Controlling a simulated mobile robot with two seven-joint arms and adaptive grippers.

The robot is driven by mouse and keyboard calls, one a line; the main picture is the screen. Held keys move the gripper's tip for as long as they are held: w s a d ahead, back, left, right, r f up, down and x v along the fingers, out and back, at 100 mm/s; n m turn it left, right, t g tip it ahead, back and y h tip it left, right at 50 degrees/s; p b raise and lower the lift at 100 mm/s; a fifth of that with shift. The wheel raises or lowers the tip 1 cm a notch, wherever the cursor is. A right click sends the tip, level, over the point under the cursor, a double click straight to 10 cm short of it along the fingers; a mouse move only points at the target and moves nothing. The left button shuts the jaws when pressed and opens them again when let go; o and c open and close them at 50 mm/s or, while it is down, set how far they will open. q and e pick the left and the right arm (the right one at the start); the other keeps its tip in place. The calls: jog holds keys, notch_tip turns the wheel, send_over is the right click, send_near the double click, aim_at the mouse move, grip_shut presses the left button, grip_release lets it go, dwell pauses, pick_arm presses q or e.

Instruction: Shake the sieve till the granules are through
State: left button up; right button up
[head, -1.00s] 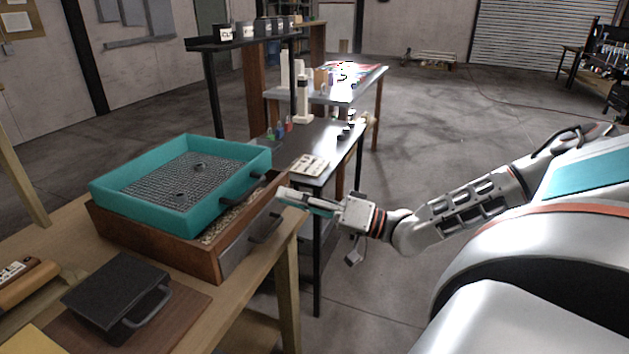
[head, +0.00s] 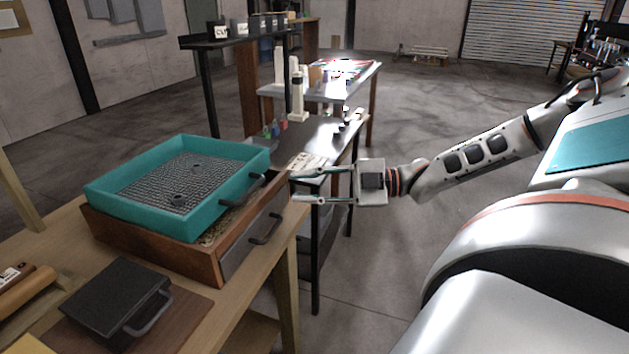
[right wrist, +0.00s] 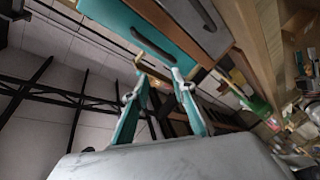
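The teal sieve (head: 120,203) sits on top of a wooden box (head: 145,244) on the workbench, slightly askew to it. Two dark round bits lie on its grey mesh (head: 170,183). Pale granules (head: 212,234) show in the box below the sieve's edge. A dark handle (head: 243,190) is on the sieve's right side. My right gripper (head: 292,186) is open and empty, just right of the sieve and box handles. In the right wrist view its two fingers (right wrist: 160,80) are spread below the teal sieve wall (right wrist: 125,30). My left gripper is not in view.
A black case (head: 115,297) with a handle lies on a brown board at the front of the workbench (head: 235,310). A brown roll-like object (head: 25,290) is at left. A dark side table (head: 320,135) stands behind the gripper. Open floor lies beyond.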

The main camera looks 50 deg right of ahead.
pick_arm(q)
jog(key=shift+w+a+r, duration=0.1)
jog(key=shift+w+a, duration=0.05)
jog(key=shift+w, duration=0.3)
pick_arm(e)
jog(key=d+n, duration=0.1)
jog(key=n, duration=0.1)
jog(key=d+n+g, duration=0.1)
jog(key=n, duration=0.2)
jog(key=d+n, duration=0.1)
jog(key=n, duration=0.1)
jog(key=shift+s+n+h, duration=0.3)
jog(key=shift+h, duration=0.1)
